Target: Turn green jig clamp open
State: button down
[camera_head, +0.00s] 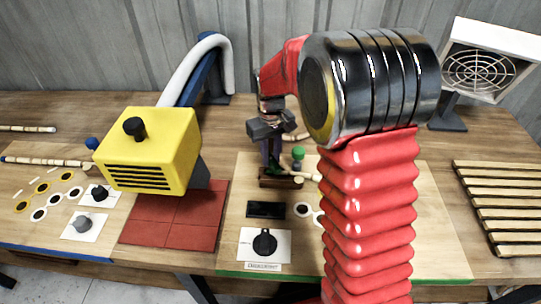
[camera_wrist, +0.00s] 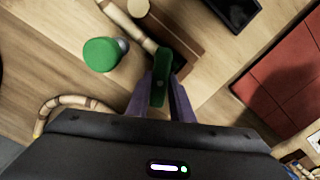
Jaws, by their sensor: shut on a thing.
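The green jig clamp (camera_wrist: 160,80) is a narrow green lever above a brown jig block (camera_wrist: 187,50). My gripper (camera_wrist: 161,92) has its purple fingers shut on this lever, one on each side. In the head view my gripper (camera_head: 270,158) points down at the brown jig block (camera_head: 279,180), and the lever is mostly hidden between the fingers. A round green knob (camera_wrist: 101,54) stands beside the clamp and also shows in the head view (camera_head: 298,153). A pale rattan pole (camera_wrist: 130,24) runs into the jig; a curved rattan part (camera_wrist: 72,102) shows at lower left.
A yellow vented box (camera_head: 148,150) stands left above a red tiled mat (camera_head: 176,218). A black dial (camera_head: 264,242) and a small dark panel (camera_head: 266,210) lie in front of the jig. A slatted rack (camera_head: 500,205) and a fan heater (camera_head: 482,70) are at right.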

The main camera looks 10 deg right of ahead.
aim_at(271, 158)
jog(key=n, duration=1.2)
dwell(0.6)
jog(key=c, duration=1.6)
grip_release()
jog(key=shift+o, duration=0.2)
notch_tip(271, 158, up, 14)
jog(key=shift+f, duration=0.1)
